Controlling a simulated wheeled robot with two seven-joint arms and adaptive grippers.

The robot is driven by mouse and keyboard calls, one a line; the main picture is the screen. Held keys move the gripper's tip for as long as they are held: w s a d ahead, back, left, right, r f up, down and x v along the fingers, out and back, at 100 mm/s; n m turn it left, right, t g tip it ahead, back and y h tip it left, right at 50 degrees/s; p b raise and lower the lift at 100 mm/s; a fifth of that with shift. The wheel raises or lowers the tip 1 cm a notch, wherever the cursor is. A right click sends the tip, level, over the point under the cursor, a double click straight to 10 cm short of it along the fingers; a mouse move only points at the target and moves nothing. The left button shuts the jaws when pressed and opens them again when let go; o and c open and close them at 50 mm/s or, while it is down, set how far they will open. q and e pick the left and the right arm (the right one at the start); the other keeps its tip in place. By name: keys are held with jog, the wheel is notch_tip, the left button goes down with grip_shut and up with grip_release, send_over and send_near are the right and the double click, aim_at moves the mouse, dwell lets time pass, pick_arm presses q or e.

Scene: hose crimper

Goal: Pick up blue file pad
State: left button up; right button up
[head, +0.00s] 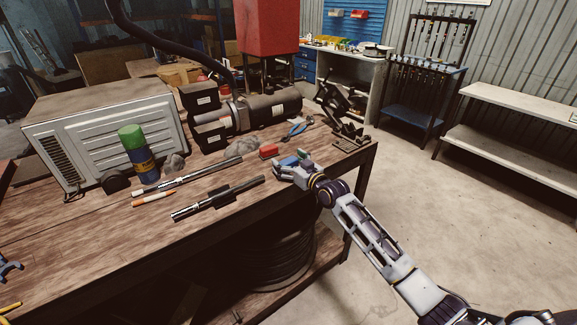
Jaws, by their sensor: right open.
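A small blue block (289,160), which looks like the blue file pad, lies on the wooden workbench (205,235) near its right end. My right gripper (279,171) reaches in from the lower right, with its fingers low over the bench at the near side of the blue block. It is open, and nothing shows between its fingers. The gripper partly hides the blue block, so I cannot tell whether they touch. My left gripper is not in view.
A red block (268,151) lies just left of the blue one, with blue-handled pliers (296,129) behind. A dark metal tool (217,198) and thin rods lie to the left. A spray can (137,155) and a white casing (105,130) stand further left.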

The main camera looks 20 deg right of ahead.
aim_at(289, 160)
jog(key=c, duration=1.1)
jog(key=shift+c, duration=0.7)
notch_tip(289, 160, up, 9)
jog(key=shift+f, duration=0.1)
jog(key=shift+r, duration=0.55)
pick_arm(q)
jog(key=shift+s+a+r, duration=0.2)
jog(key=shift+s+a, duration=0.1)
pick_arm(e)
jog(key=shift+r, duration=0.1)
pick_arm(q)
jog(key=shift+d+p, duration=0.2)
jog(key=shift+p, duration=0.1)
